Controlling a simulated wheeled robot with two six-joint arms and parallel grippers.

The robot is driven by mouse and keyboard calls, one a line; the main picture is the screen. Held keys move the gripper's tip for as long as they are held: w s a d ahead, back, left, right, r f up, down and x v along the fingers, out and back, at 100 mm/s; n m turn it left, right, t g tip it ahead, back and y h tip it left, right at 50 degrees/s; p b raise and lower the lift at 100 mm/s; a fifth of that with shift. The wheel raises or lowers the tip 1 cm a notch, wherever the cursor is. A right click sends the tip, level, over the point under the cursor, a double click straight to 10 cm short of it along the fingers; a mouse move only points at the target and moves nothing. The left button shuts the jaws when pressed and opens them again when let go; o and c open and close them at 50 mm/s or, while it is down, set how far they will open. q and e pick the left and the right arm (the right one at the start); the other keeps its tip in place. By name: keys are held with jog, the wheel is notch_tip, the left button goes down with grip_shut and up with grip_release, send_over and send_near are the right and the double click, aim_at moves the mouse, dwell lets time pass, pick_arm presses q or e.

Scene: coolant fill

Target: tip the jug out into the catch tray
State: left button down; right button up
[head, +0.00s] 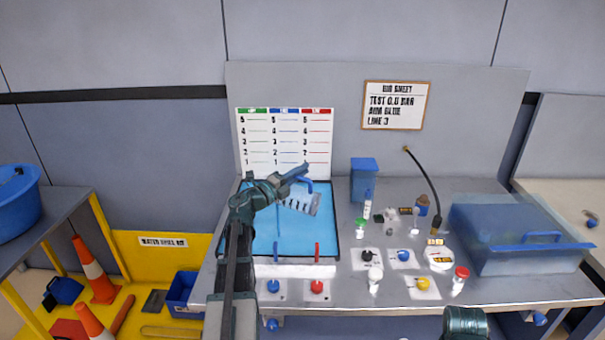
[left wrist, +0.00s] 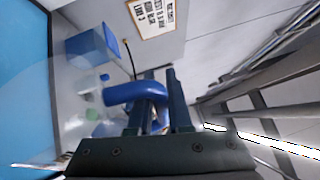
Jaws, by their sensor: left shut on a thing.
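My left gripper (head: 296,173) is shut on the blue handle of the jug (head: 300,204). The jug is clear with dark scale marks, and it is tilted well over, held above the right part of a wide blue-floored basin (head: 258,238) with a dark rim. I take this basin for the catch tray. No stream from the jug can be made out, and its contents are unclear. In the left wrist view the blue handle (left wrist: 136,92) sits between the fingers, and the basin's blue floor (left wrist: 20,80) shows at the left.
A blue box (head: 364,178), small bottles and colored knobs stand right of the basin. A translucent blue bin (head: 518,240) is at the bench's right. A black hose (head: 424,175) rises behind. Blue and red levers (head: 317,252) stand at the basin's front.

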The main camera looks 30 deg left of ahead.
pick_arm(q)
jog(key=shift+s+a+r+n, duration=0.1)
jog(key=shift+a+r+n, duration=0.25)
jog(key=shift+a+n, duration=0.3)
jog(key=shift+a, duration=0.15)
dwell(1.8)
